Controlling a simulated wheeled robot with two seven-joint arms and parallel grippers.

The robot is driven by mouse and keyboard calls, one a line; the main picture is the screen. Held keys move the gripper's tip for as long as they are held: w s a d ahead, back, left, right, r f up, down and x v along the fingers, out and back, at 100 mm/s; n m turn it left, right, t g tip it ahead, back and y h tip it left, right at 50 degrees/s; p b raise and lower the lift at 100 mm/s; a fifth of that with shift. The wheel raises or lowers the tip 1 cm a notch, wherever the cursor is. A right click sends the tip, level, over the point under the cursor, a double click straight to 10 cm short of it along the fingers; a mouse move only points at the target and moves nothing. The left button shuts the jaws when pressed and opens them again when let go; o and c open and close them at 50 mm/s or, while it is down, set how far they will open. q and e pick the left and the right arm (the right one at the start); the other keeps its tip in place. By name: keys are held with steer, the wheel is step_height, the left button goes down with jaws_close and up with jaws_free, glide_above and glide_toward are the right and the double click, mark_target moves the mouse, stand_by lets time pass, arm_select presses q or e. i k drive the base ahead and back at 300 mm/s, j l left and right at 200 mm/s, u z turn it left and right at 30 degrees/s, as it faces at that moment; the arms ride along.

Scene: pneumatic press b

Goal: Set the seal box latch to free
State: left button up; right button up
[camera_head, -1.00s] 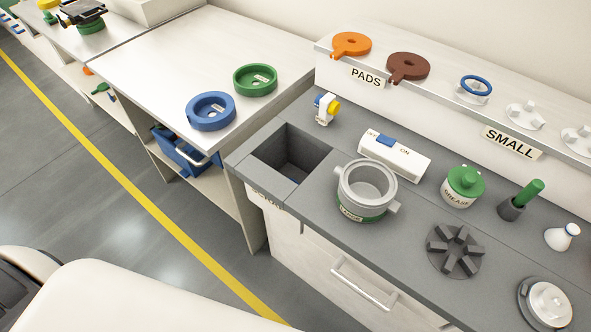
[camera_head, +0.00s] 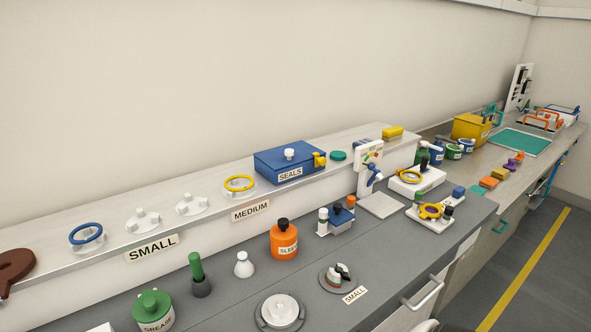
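The seal box (camera_head: 289,160) is a blue box with a white knob on its lid and a "SEALS" label on its front. It sits on the raised shelf at the middle of the head view. A yellow latch (camera_head: 319,159) is on its right end; its exact setting is too small to tell. The lid looks closed.
The shelf (camera_head: 213,206) also holds a yellow ring (camera_head: 239,184) and a blue ring (camera_head: 86,234) on white holders. Below stand an orange bottle (camera_head: 284,240), a green grease pot (camera_head: 153,310) and a white upright stand (camera_head: 368,166). The bench front right of the "SMALL" label is clear.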

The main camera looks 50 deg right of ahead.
mark_target(321, 161)
steer(key=k+l+z, duration=0.1)
steer(key=z, duration=1.4)
